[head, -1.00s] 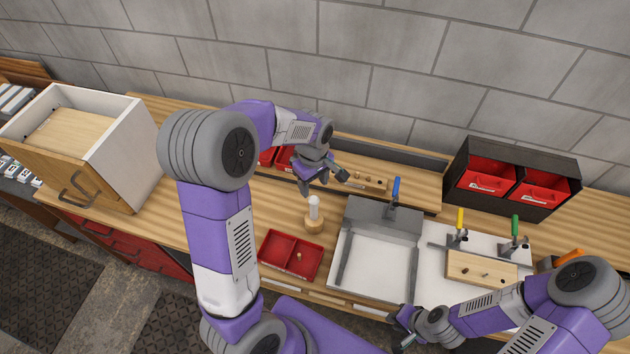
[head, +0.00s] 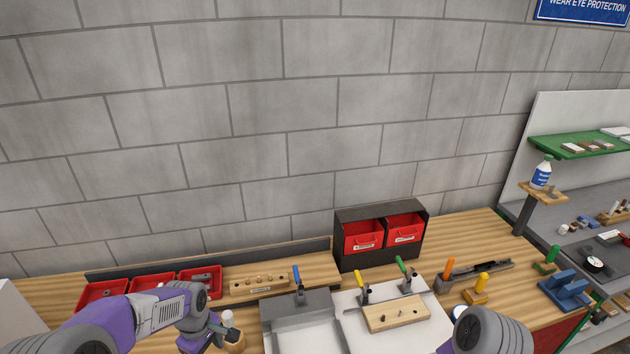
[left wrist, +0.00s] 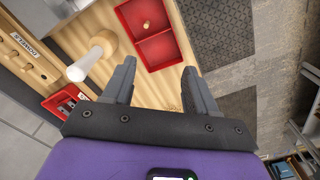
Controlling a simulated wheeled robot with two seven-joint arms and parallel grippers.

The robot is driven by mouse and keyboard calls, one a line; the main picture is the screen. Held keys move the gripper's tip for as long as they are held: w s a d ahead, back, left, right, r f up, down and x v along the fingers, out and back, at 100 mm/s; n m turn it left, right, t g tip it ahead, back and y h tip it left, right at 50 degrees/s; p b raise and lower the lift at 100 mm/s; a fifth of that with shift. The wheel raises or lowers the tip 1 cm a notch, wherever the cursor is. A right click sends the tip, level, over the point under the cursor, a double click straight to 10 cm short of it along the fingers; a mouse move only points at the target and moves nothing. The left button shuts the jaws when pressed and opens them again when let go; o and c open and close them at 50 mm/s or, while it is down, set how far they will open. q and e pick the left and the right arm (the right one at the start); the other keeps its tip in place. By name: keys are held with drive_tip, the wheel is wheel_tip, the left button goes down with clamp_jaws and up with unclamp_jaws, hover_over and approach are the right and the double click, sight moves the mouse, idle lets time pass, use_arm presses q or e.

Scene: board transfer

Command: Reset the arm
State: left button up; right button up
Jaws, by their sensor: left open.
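My left gripper (head: 208,338) is at the bottom left of the head view, just left of a white-topped wooden tool (head: 228,322). In the left wrist view my left gripper (left wrist: 158,85) is open, with nothing between its fingers. The white-topped tool (left wrist: 98,55) stands just left of the fingers there. A red two-part tray (left wrist: 155,40) lies ahead of them. Of my right arm only a rounded grey and purple joint (head: 487,330) shows at the bottom of the head view; its gripper is out of view.
A drilled wooden board (head: 397,314) lies on a white plate beside toggle clamps. A grey metal tray (head: 297,304) is left of it. Red bins (head: 152,284) and a wooden peg rack (head: 258,285) line the back. A black bin cabinet (head: 380,213) stands behind.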

use_arm(q)
drive_tip(key=s+d+f+m+h, duration=0.1)
drive_tip(key=d+f+m, duration=0.4)
drive_tip(key=f, duration=0.5)
drive_tip(key=s+d+f+m+h, duration=0.3)
drive_tip(key=s+d+f+m, duration=0.2)
drive_tip(key=s+d+f, duration=0.75)
wheel_tip(320, 180, down, 16)
drive_tip(key=s+a+b, duration=0.1)
drive_tip(key=a+b, duration=0.1)
drive_tip(key=b, duration=1.4)
drive_tip(key=shift+s+m, duration=0.3)
drive_tip(key=shift+s, duration=0.1)
use_arm(e)
wheel_tip(320, 180, down, 16)
drive_tip(key=shift+w, duration=0.3)
drive_tip(key=shift+f, duration=0.1)
